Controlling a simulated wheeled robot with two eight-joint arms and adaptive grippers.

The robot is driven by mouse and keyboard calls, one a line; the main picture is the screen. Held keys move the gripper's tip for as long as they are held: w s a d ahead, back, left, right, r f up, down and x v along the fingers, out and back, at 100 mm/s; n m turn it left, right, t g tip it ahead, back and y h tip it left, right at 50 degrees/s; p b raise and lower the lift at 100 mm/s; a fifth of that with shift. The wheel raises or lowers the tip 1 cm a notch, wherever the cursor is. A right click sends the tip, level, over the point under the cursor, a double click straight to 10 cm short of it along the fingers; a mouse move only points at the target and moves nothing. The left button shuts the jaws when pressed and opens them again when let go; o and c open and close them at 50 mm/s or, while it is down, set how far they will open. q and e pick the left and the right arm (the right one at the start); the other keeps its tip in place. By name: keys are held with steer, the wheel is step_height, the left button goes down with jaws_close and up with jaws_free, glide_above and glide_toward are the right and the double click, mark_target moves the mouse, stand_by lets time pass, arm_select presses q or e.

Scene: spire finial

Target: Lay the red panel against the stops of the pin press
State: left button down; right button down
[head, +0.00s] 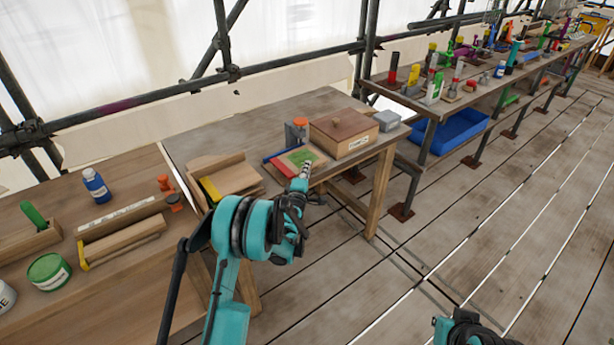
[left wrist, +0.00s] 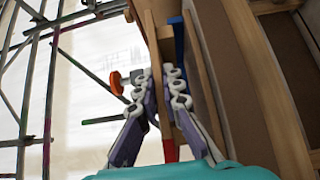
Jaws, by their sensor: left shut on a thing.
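The pin press, a low board with red, blue and green parts (head: 298,157), sits near the front edge of the middle bench. My left gripper (head: 305,170) is at the press's front right. In the left wrist view the left gripper (left wrist: 166,95) is closed around a thin piece seen edge-on. The red panel (left wrist: 170,152) shows as a small red patch between its fingers near the palm; most of it is hidden. A blue part (left wrist: 178,40) of the press shows beyond the fingertips. I cannot tell whether the panel touches the stops.
An orange-topped post (head: 298,128) stands behind the press, and a lidded wooden box (head: 343,130) to its right. A wooden tray (head: 225,175) lies to its left. A grey block (head: 386,121) is beyond the box. Part of my right arm shows at the bottom edge.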

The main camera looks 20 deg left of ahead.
arm_select(q)
step_height(320, 180, down, 2)
steer(key=shift+f, duration=0.1)
steer(key=shift+r, duration=0.2)
steer(key=c, duration=1.9)
jaws_free()
steer(key=shift+f, duration=0.15)
steer(key=shift+c, duration=0.2)
